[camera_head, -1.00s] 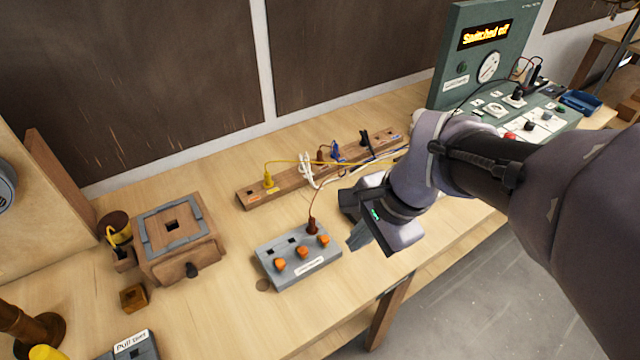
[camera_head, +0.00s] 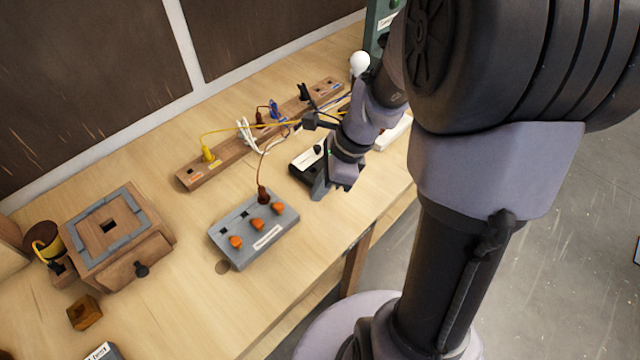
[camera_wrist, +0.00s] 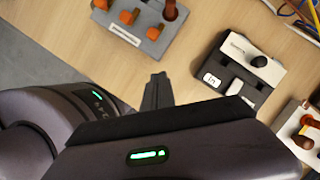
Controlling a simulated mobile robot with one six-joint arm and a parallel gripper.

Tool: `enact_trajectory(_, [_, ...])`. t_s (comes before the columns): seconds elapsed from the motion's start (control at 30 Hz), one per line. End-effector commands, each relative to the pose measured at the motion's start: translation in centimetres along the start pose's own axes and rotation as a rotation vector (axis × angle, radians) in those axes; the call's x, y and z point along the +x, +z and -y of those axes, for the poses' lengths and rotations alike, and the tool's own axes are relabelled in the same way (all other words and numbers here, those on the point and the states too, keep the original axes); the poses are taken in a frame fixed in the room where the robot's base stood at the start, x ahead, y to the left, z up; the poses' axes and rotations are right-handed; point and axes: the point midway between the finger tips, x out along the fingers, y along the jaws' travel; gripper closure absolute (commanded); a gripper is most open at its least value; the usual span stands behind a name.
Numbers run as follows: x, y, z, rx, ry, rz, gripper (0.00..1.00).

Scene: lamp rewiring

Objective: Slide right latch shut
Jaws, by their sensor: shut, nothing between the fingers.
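My gripper (camera_head: 319,190) is shut and empty, above the table to the right of a grey block (camera_head: 232,250) with several orange knobs and a dark red plug. The closed fingers also show in the wrist view (camera_wrist: 158,82). My gripper partly hides this box in the head view (camera_head: 309,157). The fingers appear apart from both the block and the box. No part is clearly marked as the right latch, and I cannot tell which one it is.
A wooden strip (camera_head: 228,160) with plugs and cables runs behind. A wooden box with a drawer (camera_head: 140,262) stands at the left. A white board with orange knobs (camera_wrist: 300,130) lies right of the black box. The table's front edge is close to my gripper.

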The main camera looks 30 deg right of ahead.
Motion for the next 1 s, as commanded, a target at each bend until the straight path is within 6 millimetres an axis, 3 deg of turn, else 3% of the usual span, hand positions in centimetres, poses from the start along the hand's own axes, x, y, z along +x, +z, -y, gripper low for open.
enact_trajectory(0.03, [1.6,-0.2,-0.1,-0.001,0.003,0.001,1.00])
enact_trajectory(0.2, [5.2,-0.2,-0.1,-0.001,0.003,0.000,1.00])
enact_trajectory(0.43, [5.7,3.1,0.0,-0.002,0.000,0.000,1.00])
enact_trajectory(0.87, [5.8,3.8,0.0,0.000,0.000,0.000,1.00])
enact_trajectory(1.0, [5.9,4.7,0.9,-0.002,0.001,0.000,1.00])
